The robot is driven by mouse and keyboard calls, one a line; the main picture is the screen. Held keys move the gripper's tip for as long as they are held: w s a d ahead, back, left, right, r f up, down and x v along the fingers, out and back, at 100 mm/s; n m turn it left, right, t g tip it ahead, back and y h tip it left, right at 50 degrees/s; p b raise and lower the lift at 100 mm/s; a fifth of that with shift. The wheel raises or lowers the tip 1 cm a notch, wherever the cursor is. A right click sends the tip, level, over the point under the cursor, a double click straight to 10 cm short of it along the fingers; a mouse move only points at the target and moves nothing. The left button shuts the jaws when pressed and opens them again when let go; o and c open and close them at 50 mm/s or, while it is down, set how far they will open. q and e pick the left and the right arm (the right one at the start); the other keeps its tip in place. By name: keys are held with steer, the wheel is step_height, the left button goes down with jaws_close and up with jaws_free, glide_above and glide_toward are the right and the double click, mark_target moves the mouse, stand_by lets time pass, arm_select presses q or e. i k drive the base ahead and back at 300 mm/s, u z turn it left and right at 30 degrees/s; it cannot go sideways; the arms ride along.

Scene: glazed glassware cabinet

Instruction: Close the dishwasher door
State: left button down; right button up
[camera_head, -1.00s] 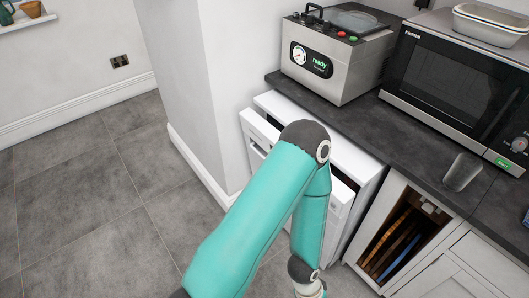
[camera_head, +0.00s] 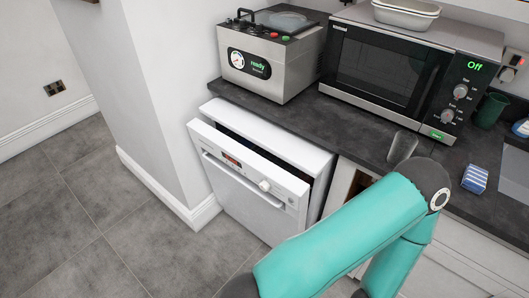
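The white dishwasher (camera_head: 318,160) stands under the dark worktop, left of centre. Its door (camera_head: 235,190) is nearly upright but tilted slightly out, with a dark gap along its top edge. The door front carries a long handle, a small lit display and a pale knob. One of my turquoise arms crosses the lower right in front of the cabinets and hides part of the dishwasher's lower right side. Neither gripper shows in the view, and nothing visible touches the door.
A steel appliance (camera_head: 272,58) and a microwave (camera_head: 390,75) stand on the worktop (camera_head: 300,118). A clear glass (camera_head: 402,148) and a blue box (camera_head: 475,178) are near its front edge. A wall end (camera_head: 165,110) borders the dishwasher's left. The grey floor (camera_head: 90,240) is clear.

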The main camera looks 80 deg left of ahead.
mark_target(235, 172)
steer(key=z, duration=0.05)
steer(key=k, duration=1.15)
steer(key=u, duration=1.6)
steer(key=i, duration=1)
steer(key=u, duration=0.05)
